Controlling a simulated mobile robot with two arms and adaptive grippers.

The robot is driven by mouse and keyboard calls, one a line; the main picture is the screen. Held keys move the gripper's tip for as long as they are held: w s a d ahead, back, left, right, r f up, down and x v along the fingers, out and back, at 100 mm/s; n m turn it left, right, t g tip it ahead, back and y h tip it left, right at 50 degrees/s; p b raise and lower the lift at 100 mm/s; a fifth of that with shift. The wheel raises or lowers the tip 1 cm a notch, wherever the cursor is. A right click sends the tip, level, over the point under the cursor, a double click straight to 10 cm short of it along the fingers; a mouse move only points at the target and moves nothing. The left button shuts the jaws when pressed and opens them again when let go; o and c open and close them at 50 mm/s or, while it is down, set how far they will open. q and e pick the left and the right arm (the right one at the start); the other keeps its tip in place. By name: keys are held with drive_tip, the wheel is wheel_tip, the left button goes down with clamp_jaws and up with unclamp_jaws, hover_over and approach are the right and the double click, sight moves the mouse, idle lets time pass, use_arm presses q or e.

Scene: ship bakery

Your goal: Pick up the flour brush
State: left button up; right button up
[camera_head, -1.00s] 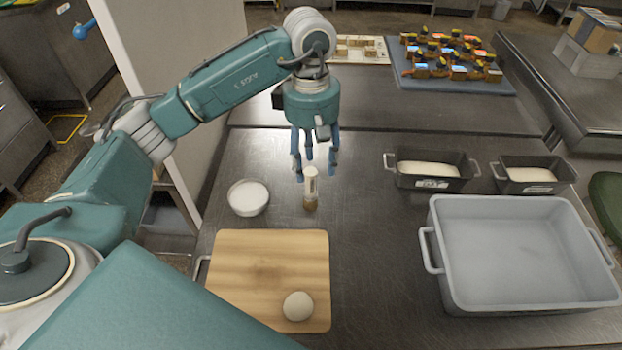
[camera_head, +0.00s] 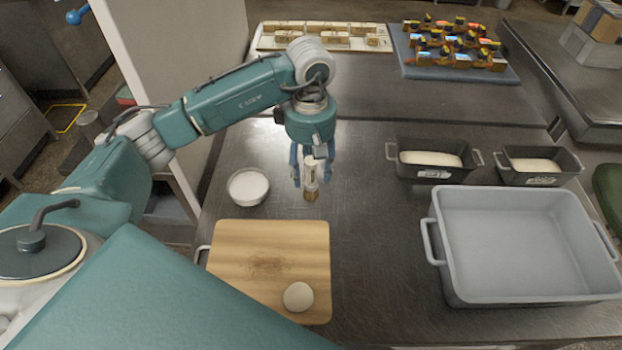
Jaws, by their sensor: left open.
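The flour brush (camera_head: 311,180) stands on the steel table, with a pale handle and a tan lower end. It is just right of the white bowl (camera_head: 248,187) and behind the wooden board. My left gripper (camera_head: 312,172) points down from above, its blue fingers open around the upper part of the brush. I cannot tell whether any finger touches it. My right gripper is not in view.
A wooden board (camera_head: 237,250) with a dough ball (camera_head: 298,297) lies in front. A large grey bin (camera_head: 437,283) and two dark loaf tins (camera_head: 432,174) (camera_head: 538,180) are at right. A blue mat (camera_head: 412,72) with several small items is at the back.

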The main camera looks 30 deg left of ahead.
sight(311, 180)
use_arm(q)
drive_tip(key=f+p, duration=0.1)
drive_tip(key=f, duration=0.1)
drive_tip(key=f+p, duration=0.1)
drive_tip(key=shift+w+f, duration=0.2)
drive_tip(key=shift+f, duration=0.75)
clamp_jaws()
drive_tip(key=shift+r, duration=0.1)
